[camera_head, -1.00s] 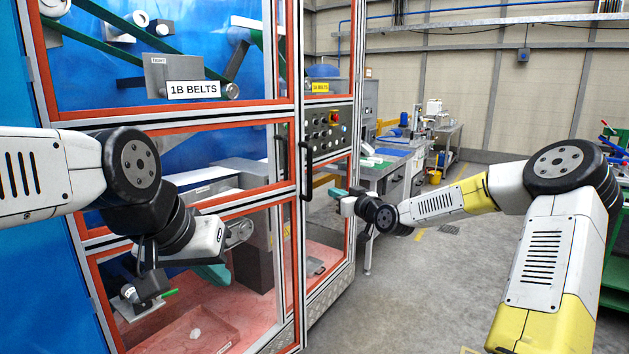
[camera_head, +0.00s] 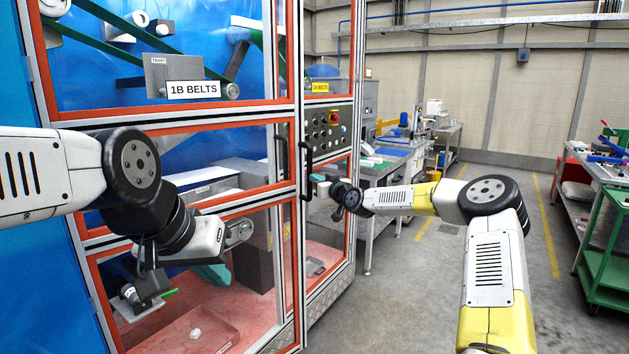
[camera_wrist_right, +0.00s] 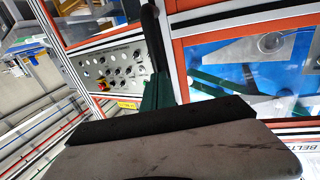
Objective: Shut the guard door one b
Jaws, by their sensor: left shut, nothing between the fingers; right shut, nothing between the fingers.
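The guard door one b (camera_head: 180,115) is a tall red-framed door with clear panels and a "1B BELTS" label, in the left half of the head view. Its black upright handle (camera_head: 304,170) is at its right edge. I cannot tell whether a gap is left at that edge. My right gripper (camera_head: 319,178) is shut and empty, just right of the handle. In the right wrist view its green finger (camera_wrist_right: 157,92) is near the dark handle bar (camera_wrist_right: 152,38); contact is unclear. My left gripper (camera_head: 212,277) is shut and empty, in front of the lower panel.
A control panel (camera_head: 330,131) with knobs and a red button is right of the handle, below the yellow 1A label (camera_head: 320,87). A workbench (camera_head: 385,165) stands behind. A green cart (camera_head: 605,245) is at the far right. The middle floor is clear.

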